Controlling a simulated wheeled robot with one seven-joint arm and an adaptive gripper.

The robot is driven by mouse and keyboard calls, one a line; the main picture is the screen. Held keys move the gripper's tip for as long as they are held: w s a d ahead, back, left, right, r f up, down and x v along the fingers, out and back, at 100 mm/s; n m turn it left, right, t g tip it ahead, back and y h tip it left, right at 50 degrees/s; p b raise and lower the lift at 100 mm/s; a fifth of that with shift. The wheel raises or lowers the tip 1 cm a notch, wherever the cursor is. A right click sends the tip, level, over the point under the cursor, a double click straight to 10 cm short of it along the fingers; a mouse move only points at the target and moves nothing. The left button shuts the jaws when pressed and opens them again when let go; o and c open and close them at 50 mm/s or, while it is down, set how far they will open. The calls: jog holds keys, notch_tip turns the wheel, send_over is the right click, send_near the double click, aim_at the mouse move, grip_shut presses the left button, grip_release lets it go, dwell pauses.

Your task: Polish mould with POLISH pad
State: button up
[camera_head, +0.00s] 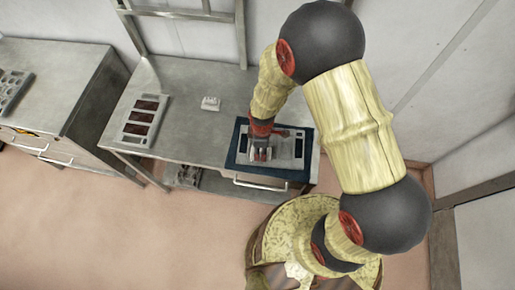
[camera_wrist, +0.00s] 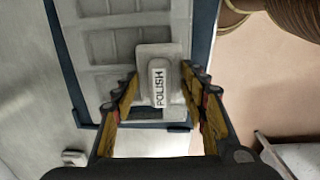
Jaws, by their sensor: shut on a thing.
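The grey mould (camera_wrist: 110,52), with a grid of rectangular recesses, lies on a dark blue mat (camera_wrist: 58,28) under the pad. In the head view the mould (camera_head: 287,160) is on the blue mat (camera_head: 236,160) at the bench's right end, with my gripper (camera_head: 261,151) over its left-middle part. The pad covers part of the mould; I cannot tell whether they touch.
A second mould tray with brown-filled recesses (camera_head: 143,120) lies on the left of the metal bench (camera_head: 185,125). A small white block (camera_head: 211,103) stands between it and the mat. Another bench (camera_head: 62,75) with a slotted tray (camera_head: 12,88) is far left. A handle (camera_head: 260,184) juts from the bench front.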

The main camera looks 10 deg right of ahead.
jog(key=shift+s+d, duration=0.45)
jog(key=shift+d, duration=1.15)
jog(key=shift+s+d, duration=0.5)
jog(key=shift+d, duration=1.1)
jog(key=shift+s+d, duration=0.45)
jog(key=shift+d, duration=1.15)
jog(key=shift+r, duration=0.15)
notch_tip(320, 180, up, 8)
jog(key=p, duration=0.5)
jog(key=shift+p, duration=0.4)
jog(key=shift+w, duration=0.1)
